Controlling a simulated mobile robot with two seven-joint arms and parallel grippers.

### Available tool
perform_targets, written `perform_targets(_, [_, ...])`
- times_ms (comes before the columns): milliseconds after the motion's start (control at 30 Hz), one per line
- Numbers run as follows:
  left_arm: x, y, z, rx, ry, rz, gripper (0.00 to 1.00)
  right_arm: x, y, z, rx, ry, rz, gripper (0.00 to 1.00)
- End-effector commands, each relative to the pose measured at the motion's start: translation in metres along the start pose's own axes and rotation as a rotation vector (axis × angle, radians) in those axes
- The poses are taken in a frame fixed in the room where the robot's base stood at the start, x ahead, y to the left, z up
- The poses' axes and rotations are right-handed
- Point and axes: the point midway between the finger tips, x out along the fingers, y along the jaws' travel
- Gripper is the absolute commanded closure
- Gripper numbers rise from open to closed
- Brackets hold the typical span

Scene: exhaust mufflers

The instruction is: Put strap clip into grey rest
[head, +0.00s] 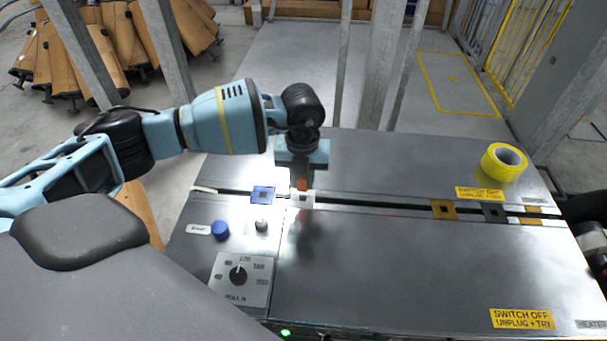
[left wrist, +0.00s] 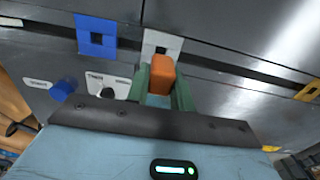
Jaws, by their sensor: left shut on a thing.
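My left gripper (head: 302,181) points down over the bench and is shut on a small orange block, the strap clip (head: 302,185). In the left wrist view the clip (left wrist: 162,72) stands out between the green fingers (left wrist: 160,88). A light grey rest (head: 301,200), a square plate with a dark square opening, sits on the bench slot just in front of the clip in the picture. The same rest (left wrist: 162,44) shows just beyond the clip in the left wrist view. The clip appears above the bench; whether it touches the rest I cannot tell.
A blue rest (head: 263,194) is just left of the light grey one; a yellow rest (head: 444,209) is farther right. A blue button (head: 220,230), small knob (head: 261,225) and dial panel (head: 240,278) stand front left. Yellow tape (head: 503,162) lies back right. The bench middle is clear.

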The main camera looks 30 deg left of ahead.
Motion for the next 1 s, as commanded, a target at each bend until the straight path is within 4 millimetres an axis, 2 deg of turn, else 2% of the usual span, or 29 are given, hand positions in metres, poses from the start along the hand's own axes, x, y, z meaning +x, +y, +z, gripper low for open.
perform_targets(100, [0.015, 0.0, -0.001, 0.0, 0.003, 0.002, 0.97, 0.008, 0.001, 0.004, -0.001, 0.0, -0.001, 0.64])
perform_targets(300, [0.028, 0.0, 0.0, 0.0, 0.002, 0.001, 0.97, 0.014, 0.002, 0.002, -0.002, 0.008, -0.001, 0.64])
perform_targets(1000, [0.029, 0.0, 0.0, -0.001, 0.0, 0.0, 0.97, 0.015, 0.003, 0.005, -0.004, 0.001, -0.002, 0.64])
